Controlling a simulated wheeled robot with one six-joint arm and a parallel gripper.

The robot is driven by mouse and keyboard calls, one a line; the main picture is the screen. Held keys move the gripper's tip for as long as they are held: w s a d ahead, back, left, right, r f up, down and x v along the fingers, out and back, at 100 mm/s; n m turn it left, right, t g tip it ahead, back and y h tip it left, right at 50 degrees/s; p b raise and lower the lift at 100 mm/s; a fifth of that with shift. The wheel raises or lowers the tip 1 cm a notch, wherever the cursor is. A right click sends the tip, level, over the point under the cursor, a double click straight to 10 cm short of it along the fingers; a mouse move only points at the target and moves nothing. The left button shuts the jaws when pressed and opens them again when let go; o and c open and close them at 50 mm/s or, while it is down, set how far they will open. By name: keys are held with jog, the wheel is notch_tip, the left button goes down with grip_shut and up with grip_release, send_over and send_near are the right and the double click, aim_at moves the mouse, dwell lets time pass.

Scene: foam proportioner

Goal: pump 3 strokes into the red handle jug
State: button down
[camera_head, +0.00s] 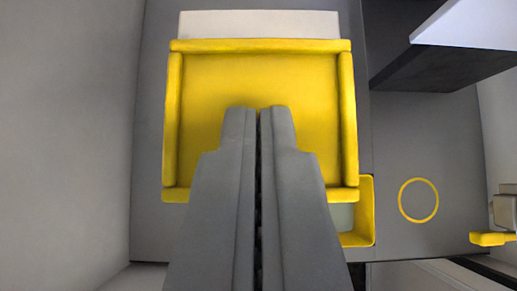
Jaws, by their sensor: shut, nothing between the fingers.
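My grey gripper (258,112) reaches up from the bottom of the picture. Its two fingers are together with only a thin dark seam between them, and they hold nothing. The fingertips appear over a yellow, raised-rim tray or panel (258,75); I cannot tell whether they touch it. No red handle jug shows in this view. No part that I can surely call a pump shows either.
A yellow open box (366,212) sits beside the tray's lower right corner, partly behind my gripper. A yellow ring (402,200) lies on bare grey surface. A dark block (420,60) stands upper right. A beige object (504,212) and a yellow piece (488,239) are at the right edge.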

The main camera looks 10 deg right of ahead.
jog(key=shift+f, duration=2.65)
